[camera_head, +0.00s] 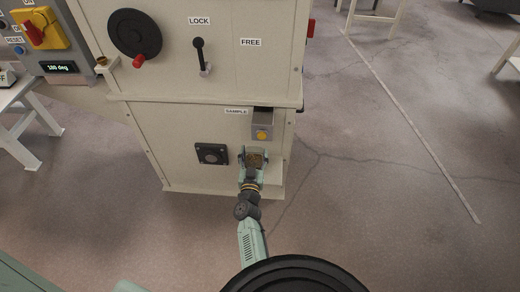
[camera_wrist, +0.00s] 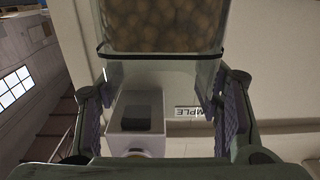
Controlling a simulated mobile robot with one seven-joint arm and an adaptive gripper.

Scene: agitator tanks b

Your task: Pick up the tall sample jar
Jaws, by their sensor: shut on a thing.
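The tall sample jar (camera_head: 255,159) is clear with brown, lumpy contents, and sits between my fingers below the sample outlet. It fills the top middle of the wrist view (camera_wrist: 165,25), with a dark band around it and a clear part below. My gripper (camera_head: 253,156) is shut on the jar, one finger on each side, and both finger pads show in the wrist view (camera_wrist: 162,104). The jar's base is too small in the head view to tell whether it touches a support.
The grey sample outlet (camera_head: 263,125) with a yellow button is just above the jar on the beige cabinet (camera_head: 165,135). A dark square panel (camera_head: 211,154) is to the left. A lever (camera_head: 200,55) and a handwheel (camera_head: 135,33) are higher up.

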